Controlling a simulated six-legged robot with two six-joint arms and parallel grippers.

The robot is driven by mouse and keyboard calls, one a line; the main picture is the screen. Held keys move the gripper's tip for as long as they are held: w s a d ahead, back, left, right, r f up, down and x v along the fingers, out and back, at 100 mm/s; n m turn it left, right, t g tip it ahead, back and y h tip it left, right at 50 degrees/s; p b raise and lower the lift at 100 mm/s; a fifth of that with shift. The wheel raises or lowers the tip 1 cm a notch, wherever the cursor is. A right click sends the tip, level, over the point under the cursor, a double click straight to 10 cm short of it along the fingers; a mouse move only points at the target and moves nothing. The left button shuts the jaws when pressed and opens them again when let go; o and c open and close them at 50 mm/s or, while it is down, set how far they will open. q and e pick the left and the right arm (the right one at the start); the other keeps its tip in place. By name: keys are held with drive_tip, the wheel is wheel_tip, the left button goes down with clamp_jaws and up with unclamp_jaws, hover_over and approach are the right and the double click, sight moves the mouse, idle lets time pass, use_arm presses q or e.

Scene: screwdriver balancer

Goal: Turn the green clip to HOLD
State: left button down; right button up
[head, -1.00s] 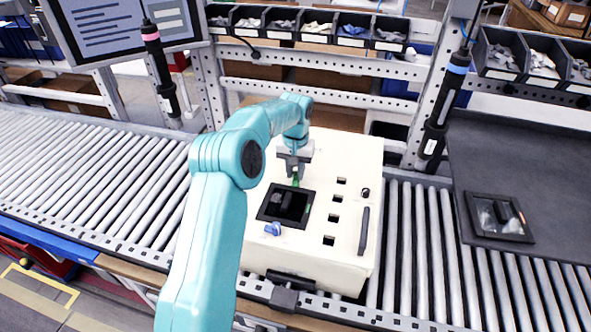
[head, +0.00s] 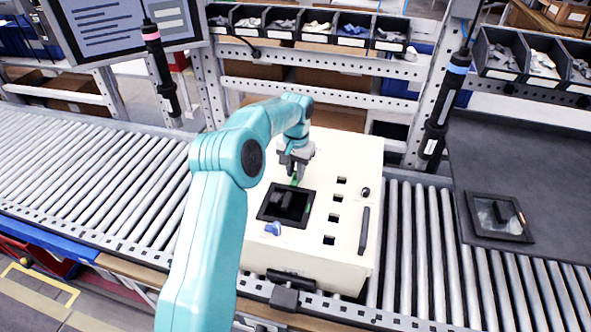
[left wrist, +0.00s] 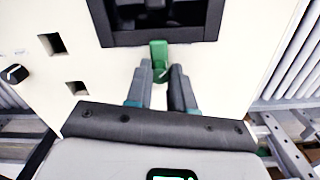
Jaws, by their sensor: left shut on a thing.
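The green clip (head: 295,181) sits at the far edge of the dark square frame (head: 263,206) on top of the cream box (head: 345,155). In the left wrist view the green clip (left wrist: 158,52) stands upright in the picture, with its upper end against the rim of the dark frame (left wrist: 120,38). My left gripper (head: 295,173) is over the clip. In the left wrist view its fingertips (left wrist: 160,73) are on either side of the clip's lower part, shut on it. No HOLD marking is readable. My right gripper is not in view.
The box top has several small square holes, a black knob (head: 365,192) and a dark handle (head: 364,230). The box stands on a roller conveyor (head: 90,170). A dark framed part (head: 498,217) lies at the right.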

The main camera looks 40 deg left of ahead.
use_arm(q)
drive_tip(key=c, duration=1.1)
unclamp_jaws()
drive_tip(key=shift+w+a+r, duration=0.15)
drive_tip(key=shift+w+r, duration=0.05)
drive_tip(key=shift+c, duration=0.2)
drive_tip(key=shift+o, duration=0.8)
drive_tip(key=shift+f, duration=0.15)
drive_tip(key=shift+s, duration=0.1)
wheel_tip(320, 180, up, 8)
drive_tip(key=shift+r+b, duration=0.15)
drive_tip(key=shift+b, duration=0.25)
wheel_tip(320, 180, up, 8)
drive_tip(key=p, duration=0.3)
hover_over(295, 173)
drive_tip(key=shift+w, duration=0.2)
drive_tip(key=shift+s, duration=0.15)
